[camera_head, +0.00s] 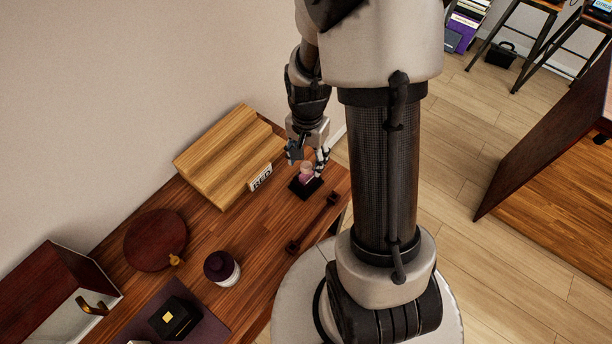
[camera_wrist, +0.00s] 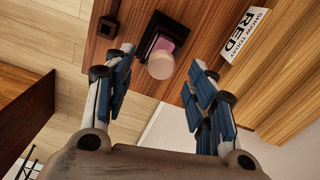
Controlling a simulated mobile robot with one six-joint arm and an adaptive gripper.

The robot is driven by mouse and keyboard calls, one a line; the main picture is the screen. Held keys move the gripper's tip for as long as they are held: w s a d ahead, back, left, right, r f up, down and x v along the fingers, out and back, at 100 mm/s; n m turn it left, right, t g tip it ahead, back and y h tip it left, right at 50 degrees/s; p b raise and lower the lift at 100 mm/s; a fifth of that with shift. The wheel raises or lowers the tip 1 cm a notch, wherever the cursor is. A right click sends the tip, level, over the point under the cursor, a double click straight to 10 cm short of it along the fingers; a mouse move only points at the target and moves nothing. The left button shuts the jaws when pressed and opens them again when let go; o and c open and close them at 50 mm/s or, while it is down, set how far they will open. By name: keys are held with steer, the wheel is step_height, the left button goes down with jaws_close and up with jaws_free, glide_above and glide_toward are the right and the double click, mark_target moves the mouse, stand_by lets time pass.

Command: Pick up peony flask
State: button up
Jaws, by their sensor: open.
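The peony flask (camera_head: 306,172) is a small pinkish vessel with a pale rounded top. It stands on a small black square base (camera_head: 299,190) near the right end of the wooden table. In the wrist view the flask (camera_wrist: 161,63) shows between and beyond the fingers, with the black base (camera_wrist: 150,37) behind it. My gripper (camera_head: 308,160) is open, with its fingertips close to the flask in the head view. In the wrist view my gripper (camera_wrist: 163,68) has its blue-padded fingers wide apart, one on each side of the flask. I see no contact with it.
A sign reading "RED" (camera_head: 261,178) stands against a light wooden block (camera_head: 222,150) beside the flask. A round dark board (camera_head: 155,240), a dark-lidded white jar (camera_head: 222,267) and a black box (camera_head: 174,317) are further left.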

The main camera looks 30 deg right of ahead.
mark_target(306, 165)
steer(key=f, duration=0.1)
steer(key=f+b, duration=0.1)
steer(key=f, duration=0.1)
steer(key=f+b, duration=0.1)
steer(key=f, duration=0.1)
steer(key=shift+a, duration=0.25)
steer(key=shift+c, duration=0.3)
jaws_close()
